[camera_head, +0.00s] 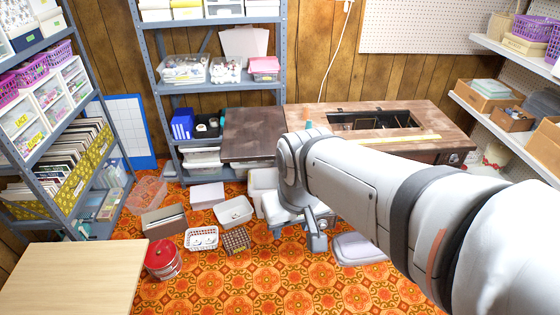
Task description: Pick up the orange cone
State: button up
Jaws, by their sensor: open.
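I cannot make out an orange cone anywhere in this view. The sewing table (255,128) has a dark wooden top with a rectangular opening (375,120), partly covered in front by my arm. A small teal thing (309,126) shows on the table just above my arm; its lower part is hidden. My arm reaches in from the lower right and bends down in front of the table. My gripper (317,243) is small and low over the floor, open, with no held object visible; its fingers are hard to make out.
A pale wooden table (75,277) fills the lower left. A red tin (162,259), a white basket (201,239), a brown basket (236,241) and boxes crowd the patterned orange floor (225,290). Loaded shelves stand left, behind and right. A yellow ruler (400,139) lies on the sewing table.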

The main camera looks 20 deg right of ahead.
aim_at(306, 116)
jog(key=z, duration=0.35)
jog(key=i, duration=1.6)
jog(key=z, duration=0.1)
